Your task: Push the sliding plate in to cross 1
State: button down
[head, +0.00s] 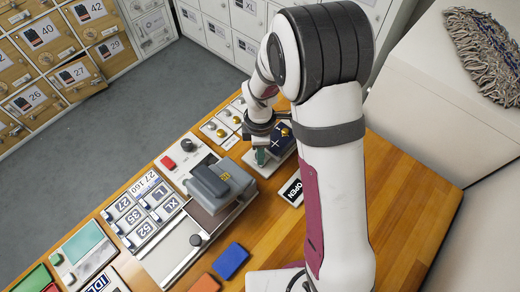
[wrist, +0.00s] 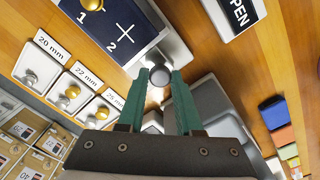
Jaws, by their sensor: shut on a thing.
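A dark blue plate (wrist: 108,22) shows in the wrist view, marked 1 and 2. A gold stud (wrist: 92,4) sits by the 1, and a bare white cross (wrist: 125,34) is by the 2. The plate lies on a silver-grey base (wrist: 175,48). In the head view the blue plate (head: 283,134) is partly hidden behind my gripper. My gripper (wrist: 157,80) has its green fingers shut on a round grey knob (wrist: 159,75) at the near end of this unit. The fingers (head: 262,157) also show in the head view. How the knob joins the plate is hidden.
A grey stamping machine (head: 220,185) stands close to my gripper on the left. Cards with studs (head: 222,128) lie behind it. An OPEN sign (head: 292,190) lies to the right, a blue block (head: 231,260) in front. The wooden counter's right side (head: 415,205) is clear.

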aim_at(280, 139)
jog(key=shift+w, duration=0.1)
dwell(0.4)
jog(key=w+d, duration=0.6)
jog(key=c, duration=0.6)
grip_release()
jog(key=shift+s, duration=0.1)
notch_tip(280, 139, up, 16)
jog(key=shift+f, duration=0.1)
